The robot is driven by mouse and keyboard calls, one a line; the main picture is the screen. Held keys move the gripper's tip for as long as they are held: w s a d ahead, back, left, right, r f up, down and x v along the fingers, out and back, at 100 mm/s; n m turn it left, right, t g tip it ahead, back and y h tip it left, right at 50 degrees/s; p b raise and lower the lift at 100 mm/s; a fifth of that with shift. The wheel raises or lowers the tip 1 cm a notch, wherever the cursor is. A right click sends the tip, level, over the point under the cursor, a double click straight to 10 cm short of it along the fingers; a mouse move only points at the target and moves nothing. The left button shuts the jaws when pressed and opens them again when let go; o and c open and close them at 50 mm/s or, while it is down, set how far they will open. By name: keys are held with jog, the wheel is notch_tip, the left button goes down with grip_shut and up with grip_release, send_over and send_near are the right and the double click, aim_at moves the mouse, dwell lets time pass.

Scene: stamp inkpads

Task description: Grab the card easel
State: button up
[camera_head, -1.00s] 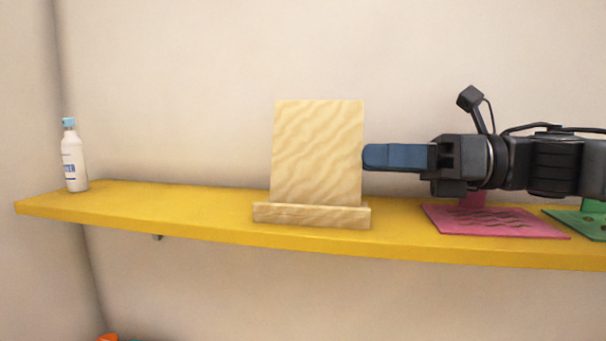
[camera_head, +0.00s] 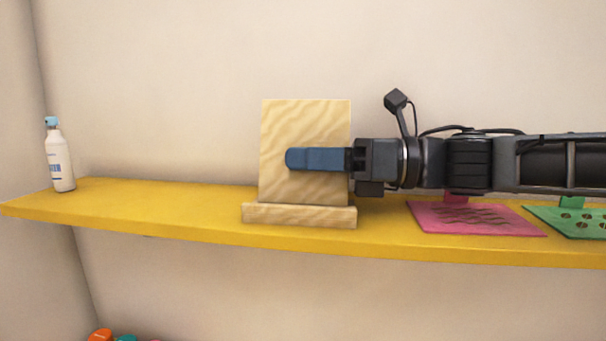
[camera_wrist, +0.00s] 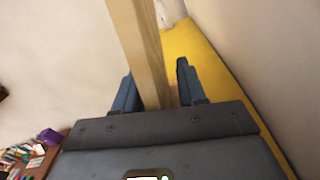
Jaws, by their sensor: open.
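The card easel (camera_head: 305,120) is a pale wooden upright board with a low front ledge, standing on the yellow shelf (camera_head: 150,205). My gripper (camera_head: 292,159) reaches in from the right at mid-height. Its near blue finger is in front of the board and hides part of its face. In the wrist view, the easel's board (camera_wrist: 140,45) shows edge-on, running between the two spread fingers of my gripper (camera_wrist: 155,72). The fingers are open, with a gap on the right side of the board. The left finger is close to it; whether it touches cannot be told.
A white bottle (camera_head: 59,165) with a blue cap stands at the shelf's left end. A pink plate (camera_head: 475,220) and a green plate (camera_head: 575,223) lie on the right, under my arm. The shelf between bottle and easel is clear. A wall stands behind.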

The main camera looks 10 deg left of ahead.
jog(key=shift+c, duration=0.2)
grip_shut()
jog(key=shift+r, duration=0.15)
